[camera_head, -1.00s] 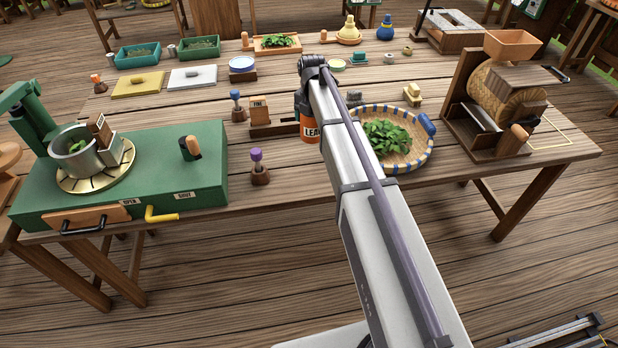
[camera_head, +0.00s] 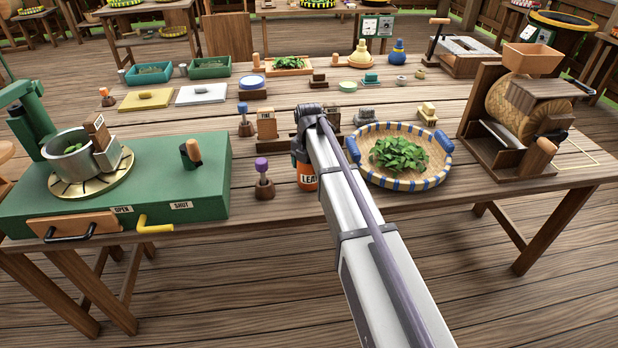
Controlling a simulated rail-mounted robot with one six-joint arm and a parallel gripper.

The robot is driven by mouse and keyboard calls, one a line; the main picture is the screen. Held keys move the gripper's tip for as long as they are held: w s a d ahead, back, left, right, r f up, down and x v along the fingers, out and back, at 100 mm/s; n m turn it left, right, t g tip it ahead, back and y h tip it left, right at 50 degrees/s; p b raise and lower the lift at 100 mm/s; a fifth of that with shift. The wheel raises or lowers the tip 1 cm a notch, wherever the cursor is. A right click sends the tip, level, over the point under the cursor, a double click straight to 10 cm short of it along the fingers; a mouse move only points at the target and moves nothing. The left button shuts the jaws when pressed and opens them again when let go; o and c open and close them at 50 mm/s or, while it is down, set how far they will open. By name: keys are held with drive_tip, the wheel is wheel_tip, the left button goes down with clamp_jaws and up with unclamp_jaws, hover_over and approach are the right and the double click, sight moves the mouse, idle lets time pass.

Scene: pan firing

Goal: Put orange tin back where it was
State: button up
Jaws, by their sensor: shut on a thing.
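The orange tin (camera_head: 306,179), with dark lettering that starts "LEA", is near the front of the table, left of the leaf basket. My gripper (camera_head: 301,150) is at its top, shut on it. The fingers are mostly hidden behind my arm, and the arm covers the tin's right side. The tin looks upright. I cannot tell whether its base touches the table or hangs just above it.
The basket of leaves (camera_head: 442,176) is close on the right. A purple-topped tool (camera_head: 263,180) stands close on the left, with a wooden "FINE" block (camera_head: 267,125) behind it. The green stove (camera_head: 150,170) is further left, and a wooden drum machine (camera_head: 520,115) at right.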

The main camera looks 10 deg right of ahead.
drive_tip(key=shift+f, duration=0.7)
drive_tip(key=o, duration=1)
wheel_tip(320, 180, up, 13)
drive_tip(key=p, duration=1.3)
drive_tip(key=s+m, duration=2.7)
drive_tip(key=shift+s+f+b, duration=0.2)
drive_tip(key=shift+f+b, duration=0.1)
